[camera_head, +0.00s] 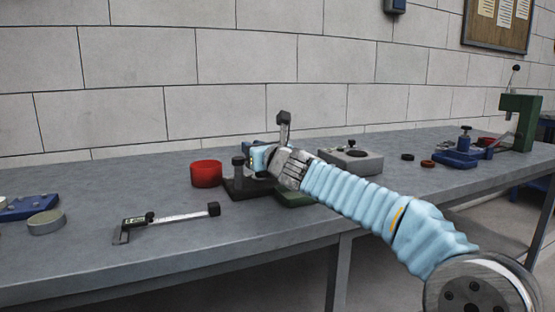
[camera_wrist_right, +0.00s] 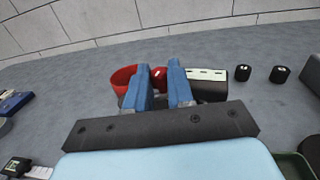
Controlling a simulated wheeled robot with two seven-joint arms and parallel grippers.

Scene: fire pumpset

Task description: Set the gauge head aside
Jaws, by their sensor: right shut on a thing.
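My right gripper (camera_wrist_right: 160,75) is low over the bench, beside a dark stand (camera_head: 238,175) in the head view. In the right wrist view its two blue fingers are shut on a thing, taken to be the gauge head. Most of that thing is hidden by the fingers; a small red part (camera_wrist_right: 159,77) shows between them. A dark rounded body with a pale strip (camera_wrist_right: 211,84) shows right of the fingers; I cannot tell whether it is part of the held thing. My left gripper is not in view.
A red cup (camera_head: 206,174) stands left of the gripper. A digital caliper-like tool (camera_head: 170,221) lies at the front left, near a round tin (camera_head: 46,222). A grey block (camera_head: 350,161), small rings and a green press (camera_head: 519,120) are to the right. The bench between the caliper and stand is clear.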

